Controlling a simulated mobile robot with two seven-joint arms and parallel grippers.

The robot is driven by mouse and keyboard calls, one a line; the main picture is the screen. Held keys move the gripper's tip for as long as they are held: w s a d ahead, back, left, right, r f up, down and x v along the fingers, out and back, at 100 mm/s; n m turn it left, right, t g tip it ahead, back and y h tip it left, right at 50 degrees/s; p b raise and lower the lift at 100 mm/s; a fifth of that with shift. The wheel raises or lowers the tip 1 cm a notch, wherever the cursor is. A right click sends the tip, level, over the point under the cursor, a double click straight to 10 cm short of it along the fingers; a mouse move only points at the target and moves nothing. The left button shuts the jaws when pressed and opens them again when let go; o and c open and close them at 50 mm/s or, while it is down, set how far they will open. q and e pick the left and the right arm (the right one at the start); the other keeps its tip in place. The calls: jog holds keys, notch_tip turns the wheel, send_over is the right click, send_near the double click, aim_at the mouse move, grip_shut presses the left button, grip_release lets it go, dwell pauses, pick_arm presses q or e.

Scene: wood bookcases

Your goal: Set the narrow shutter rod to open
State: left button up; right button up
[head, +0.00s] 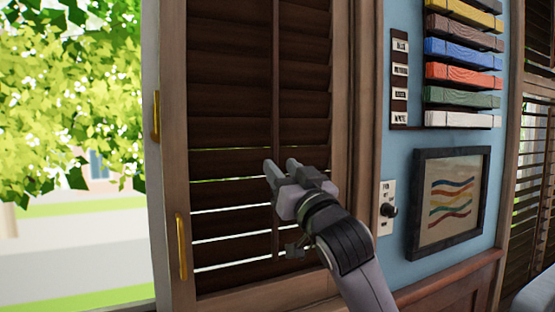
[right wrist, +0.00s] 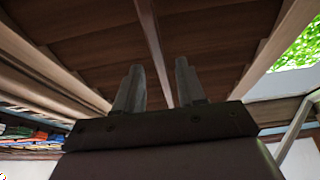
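The narrow shutter rod (head: 275,80) is a thin dark vertical bar down the middle of the brown louvred shutter (head: 228,105). My right gripper (head: 279,168) is in front of the rod's lower half and hides part of it. In the right wrist view the rod (right wrist: 153,40) runs between my two spread fingers (right wrist: 158,75). I cannot tell whether it lies within their reach or behind them. The fingers are apart and hold nothing visible. The upper slats look closed; bright gaps show between several lower slats. My left gripper is out of view.
Yellow handles (head: 182,246) are on the frame at left, beside an open view of leaves. On the blue wall at right are a switch plate (head: 388,208) with a dark knob, a framed picture (head: 450,203) and several coloured bars (head: 463,73). Another shutter (head: 533,160) is at far right.

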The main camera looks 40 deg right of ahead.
jog(key=shift+p+x, duration=0.3)
jog(key=shift+x, duration=1)
jog(key=shift+c, duration=0.3)
grip_shut()
jog(key=f+b, duration=0.2)
jog(key=f, duration=0.1)
jog(key=s+f+b, duration=0.1)
jog(key=shift+s+a+f, duration=0.1)
jog(key=shift+a+f, duration=0.1)
jog(key=shift+a, duration=0.05)
jog(key=shift+o, duration=0.3)
grip_release()
